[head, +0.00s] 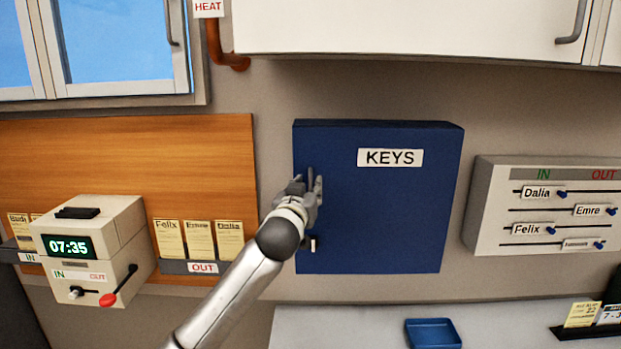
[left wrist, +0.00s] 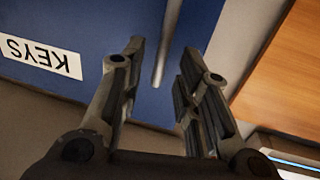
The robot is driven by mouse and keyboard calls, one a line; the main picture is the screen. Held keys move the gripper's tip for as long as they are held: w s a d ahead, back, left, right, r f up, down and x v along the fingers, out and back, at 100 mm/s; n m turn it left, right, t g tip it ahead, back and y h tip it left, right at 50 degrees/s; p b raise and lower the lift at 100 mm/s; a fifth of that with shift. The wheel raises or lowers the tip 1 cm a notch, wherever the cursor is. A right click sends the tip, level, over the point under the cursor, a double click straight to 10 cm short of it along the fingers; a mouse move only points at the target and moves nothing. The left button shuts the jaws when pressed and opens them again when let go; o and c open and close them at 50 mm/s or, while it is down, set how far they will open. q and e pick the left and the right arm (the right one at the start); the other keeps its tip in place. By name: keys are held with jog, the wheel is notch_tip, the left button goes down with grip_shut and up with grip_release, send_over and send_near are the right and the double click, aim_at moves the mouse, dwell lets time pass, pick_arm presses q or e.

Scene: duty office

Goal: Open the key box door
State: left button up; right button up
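The blue key box (head: 400,220) with its KEYS label (head: 390,157) hangs on the wall in the middle of the head view. Its door looks shut. My left gripper (head: 312,184) is at the left part of the door. In the left wrist view my left gripper (left wrist: 160,70) is open, and a slim metal handle bar (left wrist: 167,45) shows between its fingertips. The blue door (left wrist: 95,20) and the label (left wrist: 40,58) show upside down there. A small metal piece (head: 313,245) shows low on the door's left side. Contact with the handle cannot be told. My right gripper is not in view.
A time clock (head: 95,245) and card racks stand left by a wooden board (head: 130,160). A white cabinet (head: 420,25) hangs above. An IN/OUT board (head: 490,220) is at the right. A blue tray (head: 433,333) lies on the surface below.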

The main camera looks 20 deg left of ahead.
aim_at(310, 186)
pick_arm(q)
jog(key=shift+w+a+p, duration=0.1)
jog(key=shift+w+p, duration=0.45)
jog(key=shift+w, duration=1)
jog(key=shift+a, duration=0.1)
grip_shut()
